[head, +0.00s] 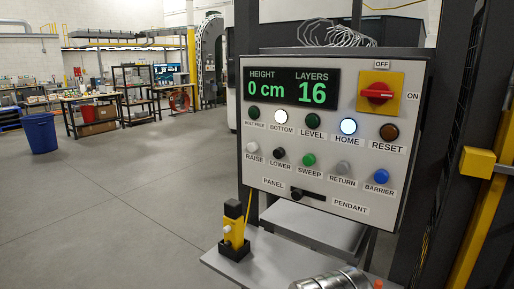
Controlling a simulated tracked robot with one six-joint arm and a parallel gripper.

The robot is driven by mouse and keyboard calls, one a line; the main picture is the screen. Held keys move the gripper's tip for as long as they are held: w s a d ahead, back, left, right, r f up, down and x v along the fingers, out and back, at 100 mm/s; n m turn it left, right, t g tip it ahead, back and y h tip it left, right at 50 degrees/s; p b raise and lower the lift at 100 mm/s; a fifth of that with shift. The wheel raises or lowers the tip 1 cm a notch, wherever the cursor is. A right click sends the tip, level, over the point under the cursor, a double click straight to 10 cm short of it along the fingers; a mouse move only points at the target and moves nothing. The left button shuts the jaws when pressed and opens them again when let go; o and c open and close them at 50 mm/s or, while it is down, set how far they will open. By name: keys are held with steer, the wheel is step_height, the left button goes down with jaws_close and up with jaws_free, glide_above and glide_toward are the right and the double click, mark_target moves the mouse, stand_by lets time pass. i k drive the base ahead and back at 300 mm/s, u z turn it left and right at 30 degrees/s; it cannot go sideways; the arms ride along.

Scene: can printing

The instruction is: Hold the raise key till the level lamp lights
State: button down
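The grey control panel (225,160) faces me. The pale raise key (252,147) is at the left of its lower row, with nothing touching it. The level lamp (313,120) is dark green and unlit. The bottom lamp (280,117) and home lamp (348,126) glow white. The display (290,88) reads height 0 cm and layers 16. No gripper fingers are in view. A ribbed metal cylinder (330,280) is cut off at the bottom edge; I cannot tell what it is.
A red rotary switch (377,93) and a black panel/pendant selector (297,194) are on the panel. A yellow and black device (234,225) stands on a grey shelf (258,262) below. Dark posts and a yellow post are at the right. Open floor (130,190) lies left.

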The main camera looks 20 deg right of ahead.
mark_target(253, 147)
steer(key=u, duration=0.5)
steer(key=i, duration=1.05)
steer(key=u, duration=1.55)
